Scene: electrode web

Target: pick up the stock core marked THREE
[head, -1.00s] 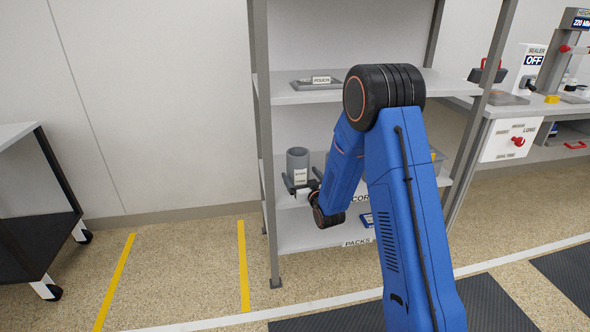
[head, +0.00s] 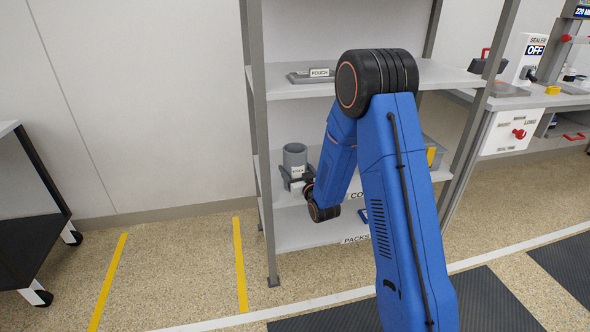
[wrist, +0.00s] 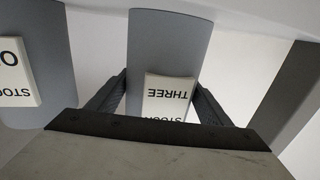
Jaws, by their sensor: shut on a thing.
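The stock core marked THREE (wrist: 168,45) is a grey cylinder with a white label, upside down in the wrist view. It also shows in the head view (head: 295,158) at the left end of the middle shelf. My gripper (wrist: 160,92) has a finger on each side of the core and is shut on it. In the head view my gripper (head: 297,184) is partly hidden by my own wrist. Whether the core still touches the shelf I cannot tell.
Another grey core (wrist: 35,60), its label partly cut off, stands beside it in the wrist view. The shelf unit's left post (head: 262,150) is close to the core. A POUCH tray (head: 312,77) lies on the shelf above. A dark cart (head: 35,220) stands at far left.

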